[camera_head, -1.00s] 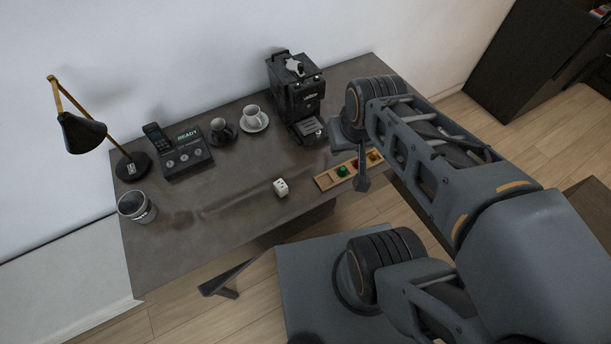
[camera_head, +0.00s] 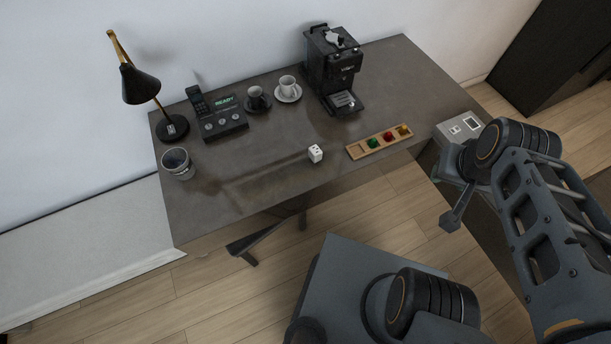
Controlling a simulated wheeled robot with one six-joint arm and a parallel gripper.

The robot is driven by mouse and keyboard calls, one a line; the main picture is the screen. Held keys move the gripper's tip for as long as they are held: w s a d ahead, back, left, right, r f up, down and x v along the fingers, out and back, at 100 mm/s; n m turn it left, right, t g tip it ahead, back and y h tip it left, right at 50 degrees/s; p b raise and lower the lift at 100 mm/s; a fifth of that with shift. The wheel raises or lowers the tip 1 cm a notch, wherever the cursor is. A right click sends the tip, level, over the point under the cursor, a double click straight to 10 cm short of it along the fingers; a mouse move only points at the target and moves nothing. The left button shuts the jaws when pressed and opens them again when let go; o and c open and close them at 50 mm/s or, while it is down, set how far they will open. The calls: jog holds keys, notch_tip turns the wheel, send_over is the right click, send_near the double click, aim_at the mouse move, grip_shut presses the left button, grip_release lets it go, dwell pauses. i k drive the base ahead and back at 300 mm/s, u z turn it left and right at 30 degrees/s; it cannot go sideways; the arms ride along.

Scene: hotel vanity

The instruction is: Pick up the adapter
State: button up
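The adapter (camera_head: 316,153), a small white cube with dark marks on its top, sits near the front edge of the dark table, left of the wooden tray. Nothing touches it. My gripper (camera_head: 451,212) is off the table's front right side, well to the right of the adapter and apart from it. One dark finger shows pointing down. The rest of the gripper is hidden or too small to tell, so I cannot see whether it is open or shut.
A wooden tray (camera_head: 357,150) holds coloured pieces. A metal panel (camera_head: 449,127) lies at the table's right end. A coffee machine (camera_head: 331,67), two cups on saucers, a phone unit (camera_head: 222,123), a lamp (camera_head: 141,88) and a jar (camera_head: 177,163) stand around. The table left of the adapter is clear.

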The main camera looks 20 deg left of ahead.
aim_at(315, 153)
jog(key=k, duration=0.35)
jog(key=u, duration=1.3)
jog(key=i, duration=0.5)
